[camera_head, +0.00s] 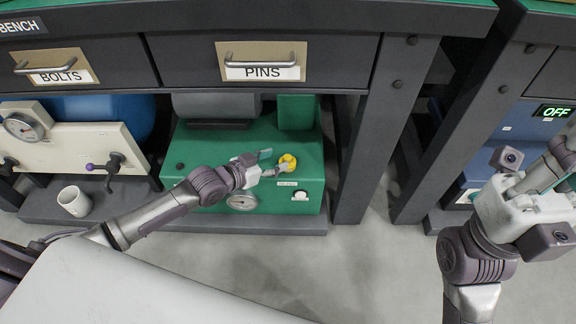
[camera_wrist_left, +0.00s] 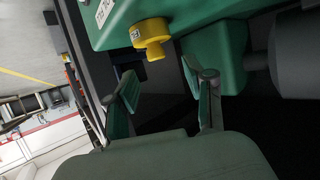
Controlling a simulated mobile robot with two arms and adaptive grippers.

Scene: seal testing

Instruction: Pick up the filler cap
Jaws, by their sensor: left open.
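The yellow filler cap (camera_head: 287,162) sits on the green machine (camera_head: 310,180) under the bench. In the left wrist view the yellow cap (camera_wrist_left: 151,37) shows on the green housing, beyond the fingertips and above the gap between them. My left gripper (camera_head: 270,163) is open, with its two fingers just left of the cap in the head view. The left wrist view shows the open fingers (camera_wrist_left: 163,88) apart with nothing between them. My right gripper (camera_head: 562,160) is at the right edge, far from the cap; its fingers are too unclear to judge.
The bench has drawers marked BOLTS (camera_head: 58,76) and PINS (camera_head: 262,72) above the machine. A bench leg (camera_head: 375,140) stands right of it. A white mug (camera_head: 73,201) and a cream gauge panel (camera_head: 70,146) are at the left. Grey floor in front is clear.

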